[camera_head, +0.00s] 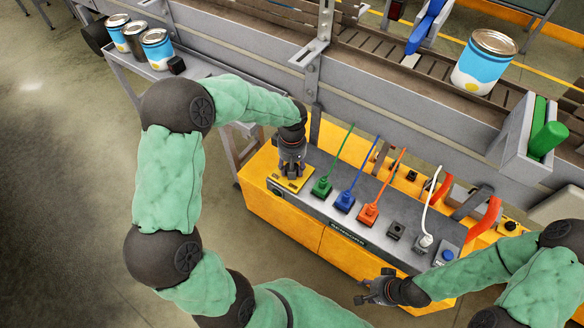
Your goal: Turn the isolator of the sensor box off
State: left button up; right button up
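The sensor box (340,228) is a long grey-topped unit with orange sides and a "SENSORS" label, standing below the conveyor. A yellow plate (274,178) is on the left end of its top. My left gripper (291,170) points down right over this plate. It hides whatever isolator handle is there, and its fingers are too small and dark to tell if they grip anything. My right gripper (368,288) is in front of the box, low and to the right, with its fingers apart and empty.
Green (322,187), blue (345,201) and orange (368,214) plugs with upright cables stand along the box top, close right of my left gripper. A white-cabled plug (425,242) is farther right. The conveyor (400,105) runs behind, carrying a can (484,62). Floor at left is clear.

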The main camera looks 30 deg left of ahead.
pick_arm(q)
jog(key=shift+s+f+n, duration=0.1)
jog(key=shift+n, duration=0.8)
jog(key=o, duration=1.1)
jog(key=shift+o, duration=0.2)
notch_tip(320, 180, up, 12)
